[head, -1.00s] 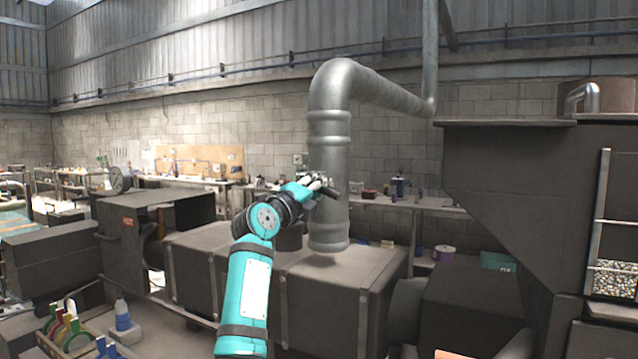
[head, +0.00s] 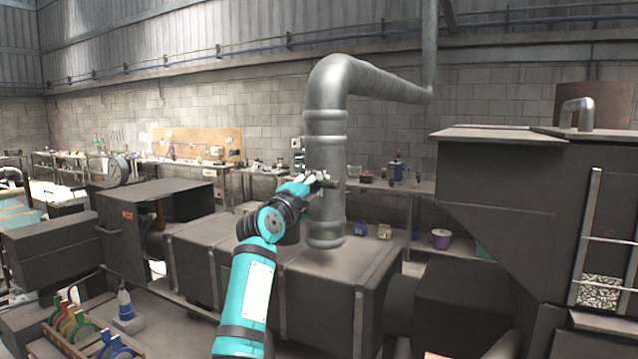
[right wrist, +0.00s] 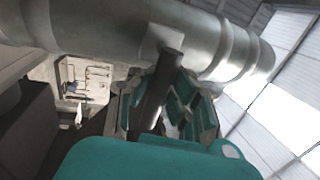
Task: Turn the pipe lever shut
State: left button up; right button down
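The large grey metal pipe (head: 327,140) rises from the dark box duct and bends right at the top. My right gripper (head: 318,183) is at the pipe's front left side, at mid height. In the right wrist view, the dark lever (right wrist: 169,66) sticks out from a pale bracket (right wrist: 163,38) on the pipe. The lever runs between the fingers of my right gripper (right wrist: 155,100), one on each side. I cannot tell whether both fingers press on it. In the head view the gripper largely hides the lever. My left gripper is not in view.
The dark box duct (head: 325,285) lies below my right arm. A dark hopper (head: 510,190) stands at the right. A workbench (head: 400,184) with small items runs along the wall behind. A bottle (head: 125,302) and coloured rings (head: 75,325) are at the lower left.

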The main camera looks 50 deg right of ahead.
jog(key=c, duration=2)
grip_release()
jog(key=shift+w+f, duration=0.15)
jog(key=shift+f, duration=0.45)
jog(key=shift+o, duration=1.4)
jog(key=shift+a, duration=0.15)
jog(key=o, duration=0.4)
jog(key=shift+a+r, duration=0.35)
jog(key=shift+o, duration=0.5)
jog(key=shift+d, duration=0.15)
jog(key=v, duration=0.7)
jog(key=shift+a, duration=0.25)
jog(key=shift+f, duration=0.1)
